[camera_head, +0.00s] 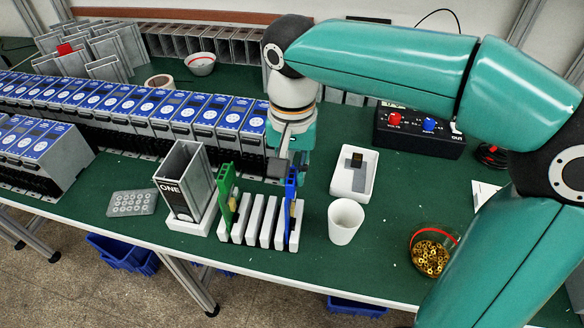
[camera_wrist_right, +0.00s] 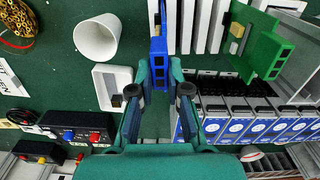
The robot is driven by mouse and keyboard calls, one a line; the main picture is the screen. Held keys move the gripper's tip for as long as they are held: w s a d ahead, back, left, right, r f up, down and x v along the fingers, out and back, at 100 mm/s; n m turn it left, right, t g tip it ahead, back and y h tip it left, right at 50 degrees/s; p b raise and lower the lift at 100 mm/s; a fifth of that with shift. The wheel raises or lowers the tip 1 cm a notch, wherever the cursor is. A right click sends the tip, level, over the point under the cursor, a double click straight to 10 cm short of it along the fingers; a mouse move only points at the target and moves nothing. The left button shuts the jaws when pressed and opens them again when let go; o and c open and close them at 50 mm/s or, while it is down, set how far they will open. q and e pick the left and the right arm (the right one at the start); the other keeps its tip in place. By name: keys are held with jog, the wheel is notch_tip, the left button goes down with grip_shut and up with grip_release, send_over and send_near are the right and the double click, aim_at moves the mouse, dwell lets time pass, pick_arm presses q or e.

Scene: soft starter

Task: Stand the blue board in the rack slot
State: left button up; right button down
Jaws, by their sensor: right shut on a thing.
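The blue board (camera_head: 291,205) stands upright at the right end of the white rack (camera_head: 264,228). Its lower edge is down among the end slats; I cannot tell whether it is fully seated in a slot. My right gripper (camera_head: 288,165) is above the rack, shut on the upper part of the board. In the right wrist view the board (camera_wrist_right: 158,50) lies between the two fingers (camera_wrist_right: 160,80), beside the white slats (camera_wrist_right: 205,25). A green board (camera_head: 226,198) stands in the left end of the rack. My left gripper is not in view.
A box marked ONE (camera_head: 183,185) stands left of the rack. A white cup (camera_head: 345,220) and white tray (camera_head: 362,183) are close on its right. Blue-topped units (camera_head: 150,105) line up behind. A bowl of brass parts (camera_head: 432,252) is further right.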

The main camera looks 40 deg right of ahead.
jog(key=shift+f+b, duration=0.3)
jog(key=shift+f, duration=0.2)
jog(key=c, duration=1.1)
grip_release()
jog(key=shift+o, duration=0.2)
jog(key=shift+r, duration=0.15)
notch_tip(320, 180, up, 12)
jog(key=shift+f, duration=0.2)
